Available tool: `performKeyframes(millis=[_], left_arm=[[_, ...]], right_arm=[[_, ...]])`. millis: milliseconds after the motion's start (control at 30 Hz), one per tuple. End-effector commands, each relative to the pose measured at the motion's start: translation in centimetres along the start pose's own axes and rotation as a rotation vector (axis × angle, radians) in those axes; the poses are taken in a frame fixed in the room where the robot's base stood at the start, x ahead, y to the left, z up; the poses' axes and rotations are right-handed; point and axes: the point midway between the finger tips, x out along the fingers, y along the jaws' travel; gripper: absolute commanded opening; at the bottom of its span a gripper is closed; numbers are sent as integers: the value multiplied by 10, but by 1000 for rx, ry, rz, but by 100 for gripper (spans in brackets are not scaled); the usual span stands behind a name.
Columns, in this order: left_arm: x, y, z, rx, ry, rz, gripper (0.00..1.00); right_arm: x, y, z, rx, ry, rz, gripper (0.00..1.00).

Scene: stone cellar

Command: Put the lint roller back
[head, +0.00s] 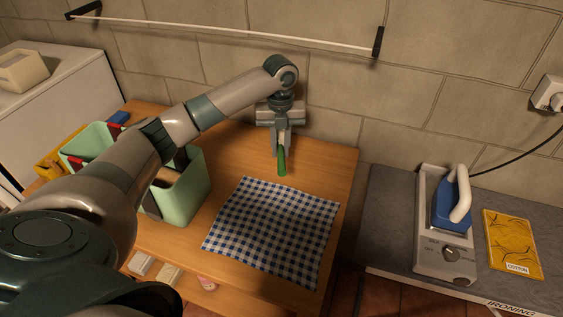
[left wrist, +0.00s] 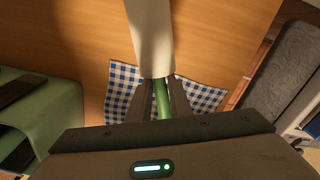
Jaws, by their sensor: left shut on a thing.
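My left gripper (head: 281,146) is shut on the lint roller's green handle (head: 282,163) above the back of the wooden table. In the left wrist view the gripper (left wrist: 160,88) grips the green handle (left wrist: 162,102), and the lint roller's white roll (left wrist: 150,35) extends away to the top edge. In the head view the roll is mostly hidden by the gripper. A green caddy (head: 187,195) with dark and red contents stands left of the gripper, partly hidden by my left arm. It also shows at left in the left wrist view (left wrist: 62,100). My right gripper is not in view.
A blue checked cloth (head: 272,230) lies flat on the table (head: 325,165). A rail (head: 230,32) runs along the wall behind. At right, an iron (head: 452,200) and a yellow cotton packet (head: 513,245) sit on the grey ironing board (head: 390,215). A white appliance (head: 60,95) stands at left.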

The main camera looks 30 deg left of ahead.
Motion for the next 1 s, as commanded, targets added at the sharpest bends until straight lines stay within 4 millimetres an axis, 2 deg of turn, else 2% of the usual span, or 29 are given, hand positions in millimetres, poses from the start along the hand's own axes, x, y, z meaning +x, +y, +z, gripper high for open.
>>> performKeyframes(millis=[267,467,600,700,1000], left_arm=[[6,0,0,0,2,0,0],[33,1,0,-1,4,2,0],[53,0,0,0,3,1,0],[60,0,1,0,0,-1,0],[63,0,1,0,-1,0,0]], right_arm=[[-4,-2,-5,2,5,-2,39],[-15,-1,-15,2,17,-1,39],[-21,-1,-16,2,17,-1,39],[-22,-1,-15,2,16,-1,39],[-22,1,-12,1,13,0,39]])
